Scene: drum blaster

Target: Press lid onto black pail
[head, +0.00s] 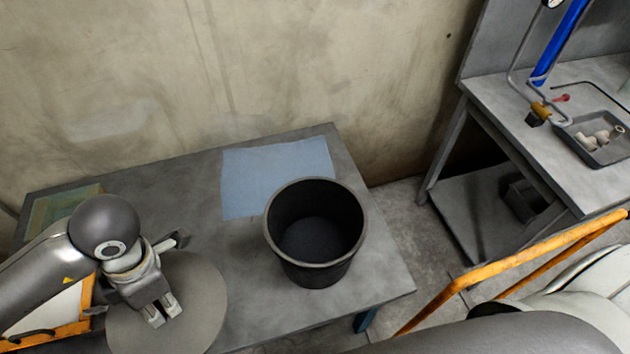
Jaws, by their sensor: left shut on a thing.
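The black pail (314,232) stands upright and open on the grey table; I can see down to its empty bottom. A flat round grey lid (205,305) is at the left front of the table, left of the pail and apart from it. My left gripper (164,312) is over the lid, pointing down, and is shut on it. The gripped part is hidden by the fingers. I cannot tell whether the lid rests on the table or hangs just above it. My right gripper is out of the picture.
A blue cloth (275,172) lies flat behind the pail on the table (370,272). A greenish tray (62,214) is at the back left. An orange rail (510,272) stands right of the table. A second bench (560,150) with a parts tray (603,150) is farther right.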

